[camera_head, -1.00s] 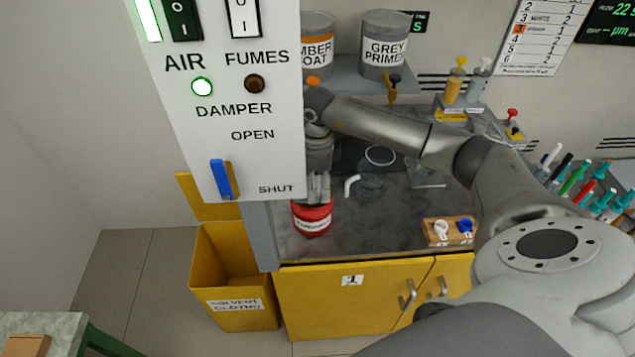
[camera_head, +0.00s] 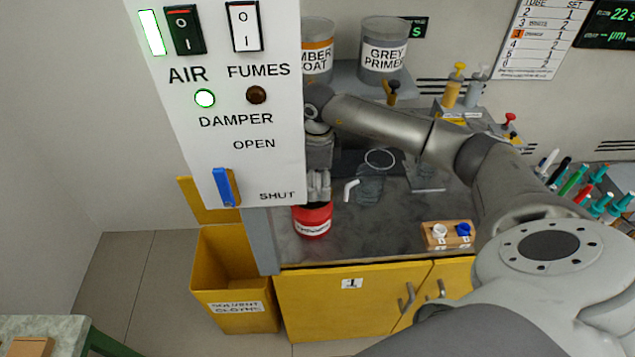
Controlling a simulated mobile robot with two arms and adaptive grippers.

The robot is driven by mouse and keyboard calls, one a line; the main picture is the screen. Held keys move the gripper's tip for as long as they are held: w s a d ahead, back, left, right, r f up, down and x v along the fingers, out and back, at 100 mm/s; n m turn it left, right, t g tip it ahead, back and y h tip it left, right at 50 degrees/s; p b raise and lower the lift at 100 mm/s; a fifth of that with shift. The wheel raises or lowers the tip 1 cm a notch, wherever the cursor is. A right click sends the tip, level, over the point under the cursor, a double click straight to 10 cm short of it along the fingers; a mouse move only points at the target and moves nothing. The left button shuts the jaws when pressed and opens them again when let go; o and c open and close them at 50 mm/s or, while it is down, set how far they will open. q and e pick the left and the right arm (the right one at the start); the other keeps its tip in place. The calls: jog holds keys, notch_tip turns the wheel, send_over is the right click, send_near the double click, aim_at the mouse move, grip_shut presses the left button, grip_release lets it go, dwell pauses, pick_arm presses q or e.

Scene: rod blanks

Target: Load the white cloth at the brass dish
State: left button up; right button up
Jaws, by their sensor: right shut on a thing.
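My right gripper (camera_head: 318,188) points down at the top of the red can (camera_head: 312,222), just right of the control panel's lower edge. Its fingers are close together, shut on what I take to be the white cloth, which the fingers almost wholly hide. The fingertips are at the can's top; I cannot tell whether they touch it. No brass dish can be made out; the can's top is partly hidden behind the gripper. My left gripper is not in view.
The control panel (camera_head: 225,150) stands close on the left. A wooden block (camera_head: 436,242) with a white and a blue piece sits at the bench's front. A white bent tube (camera_head: 350,189) lies right of the can. A yellow bin (camera_head: 236,290) labelled for solvent cloths stands below left.

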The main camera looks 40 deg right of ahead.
aim_at(318, 184)
jog(key=shift+r+p, duration=1.05)
jog(key=shift+r, duration=1.2)
